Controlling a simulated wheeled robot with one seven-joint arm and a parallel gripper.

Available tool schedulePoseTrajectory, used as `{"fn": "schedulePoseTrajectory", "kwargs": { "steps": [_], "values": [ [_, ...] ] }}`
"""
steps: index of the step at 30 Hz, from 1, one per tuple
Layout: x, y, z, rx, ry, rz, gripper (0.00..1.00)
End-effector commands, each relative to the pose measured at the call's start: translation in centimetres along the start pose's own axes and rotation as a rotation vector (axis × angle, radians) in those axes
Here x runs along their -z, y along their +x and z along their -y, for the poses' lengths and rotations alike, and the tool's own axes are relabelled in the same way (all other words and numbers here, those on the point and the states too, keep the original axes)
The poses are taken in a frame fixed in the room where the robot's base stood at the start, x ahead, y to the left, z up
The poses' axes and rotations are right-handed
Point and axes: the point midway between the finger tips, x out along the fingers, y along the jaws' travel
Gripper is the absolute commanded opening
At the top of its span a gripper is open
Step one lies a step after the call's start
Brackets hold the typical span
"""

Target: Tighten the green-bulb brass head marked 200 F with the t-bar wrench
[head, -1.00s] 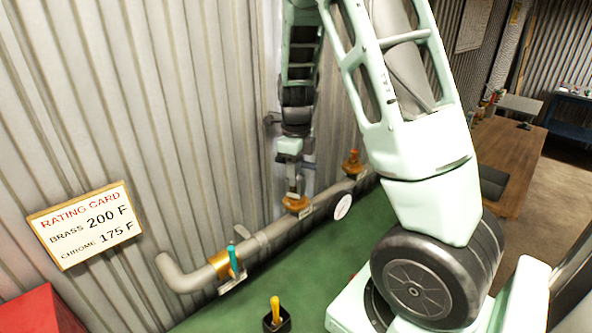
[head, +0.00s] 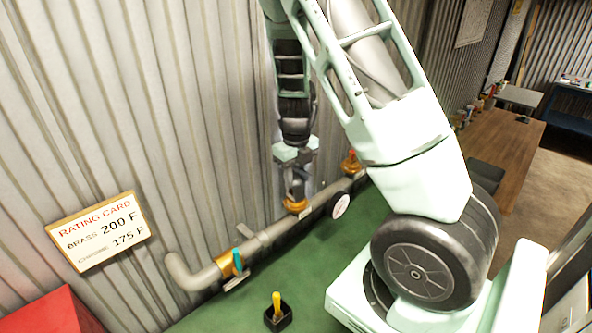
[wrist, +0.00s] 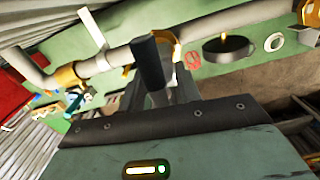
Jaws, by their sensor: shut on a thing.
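My gripper (head: 296,178) points down over the middle brass fitting (head: 296,206) on the grey pipe. It is shut on a dark bar with a black grip (wrist: 148,62), which I take to be the t-bar wrench. The wrench's lower end is close to the fitting; I cannot tell whether it is seated. In the wrist view, the fitting's brass edge shows behind the grip. Another brass fitting (head: 228,263) with a teal part sits at the pipe's left end, and one more (head: 351,163) stands farther right. Bulb colours and markings on the heads are not readable.
A rating card (head: 98,232) on the corrugated wall reads brass 200 F, chrome 175 F. A red box (head: 45,312) is at lower left.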

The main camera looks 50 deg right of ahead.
Motion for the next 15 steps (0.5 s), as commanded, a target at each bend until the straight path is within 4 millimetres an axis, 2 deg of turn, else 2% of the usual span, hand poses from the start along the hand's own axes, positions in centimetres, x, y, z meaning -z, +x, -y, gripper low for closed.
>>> {"fn": "schedulePoseTrajectory", "kwargs": {
  "steps": [8, 13, 15],
  "values": [
    [-0.02, -0.11, 0.02, 0.0, 0.011, 0.0, 0.0],
    [0.05, -0.55, 0.0, 0.001, 0.15, -0.003, 0.0],
    [-0.02, -0.03, 0.0, -0.001, 0.166, 0.0, 0.0]
  ]
}}
